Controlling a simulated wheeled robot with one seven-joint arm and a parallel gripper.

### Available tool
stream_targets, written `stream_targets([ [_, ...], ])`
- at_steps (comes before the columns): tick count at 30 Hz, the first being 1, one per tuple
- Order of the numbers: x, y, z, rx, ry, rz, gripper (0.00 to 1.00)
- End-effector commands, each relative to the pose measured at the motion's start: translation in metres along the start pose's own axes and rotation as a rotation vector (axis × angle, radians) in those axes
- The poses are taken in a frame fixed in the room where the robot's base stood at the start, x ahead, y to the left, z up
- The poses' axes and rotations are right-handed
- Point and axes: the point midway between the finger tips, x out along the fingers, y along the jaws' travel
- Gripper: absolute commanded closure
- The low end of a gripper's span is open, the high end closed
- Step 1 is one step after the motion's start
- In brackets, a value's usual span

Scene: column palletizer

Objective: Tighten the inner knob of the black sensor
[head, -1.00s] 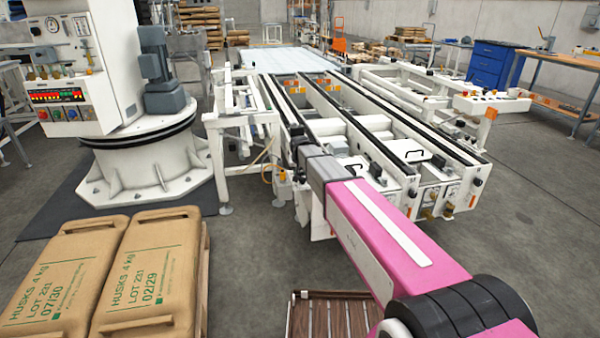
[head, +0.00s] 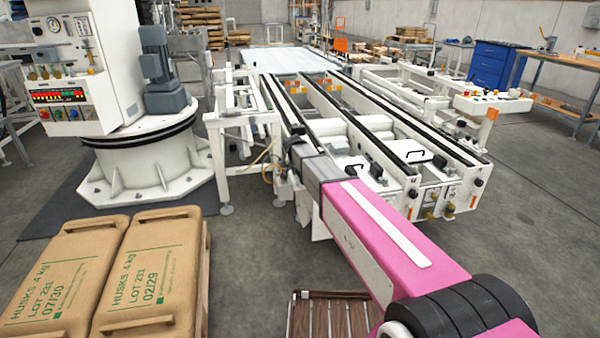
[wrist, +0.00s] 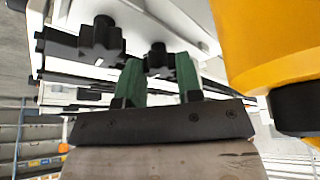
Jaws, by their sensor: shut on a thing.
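In the wrist view, my gripper (wrist: 159,66) has two green fingers, closed on either side of a black lobed knob (wrist: 158,60) with a short round stub on top. A second, similar black knob (wrist: 100,38) stands to the left, outside the fingers. Black parts beside the knobs look like the sensor, but its outline is partly hidden, and I cannot tell where its body ends. In the head view, my arm covers the gripper and the knobs at the near-left corner of the white conveyor frame (head: 333,137).
A large yellow part with a black end (wrist: 290,45) is close on the right in the wrist view. In the head view, sacks (head: 150,270) lie at front left and a slatted wooden pallet (head: 330,318) at front centre. Grey floor is clear on the right.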

Motion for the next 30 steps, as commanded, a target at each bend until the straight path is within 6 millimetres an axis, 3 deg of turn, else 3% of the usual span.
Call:
stream_targets([
  [6,0.0,0.0,0.0,-0.001,-0.001,-0.001,0.91],
  [7,0.0,0.0,0.0,-0.001,-0.001,-0.001,0.61],
  [9,0.0,0.0,0.0,-0.001,-0.001,-0.001,0.41],
  [20,-0.005,0.0,0.0,-0.001,0.0,-0.001,0.41],
  [30,-0.061,0.001,0.001,-0.001,0.001,-0.002,0.41],
])
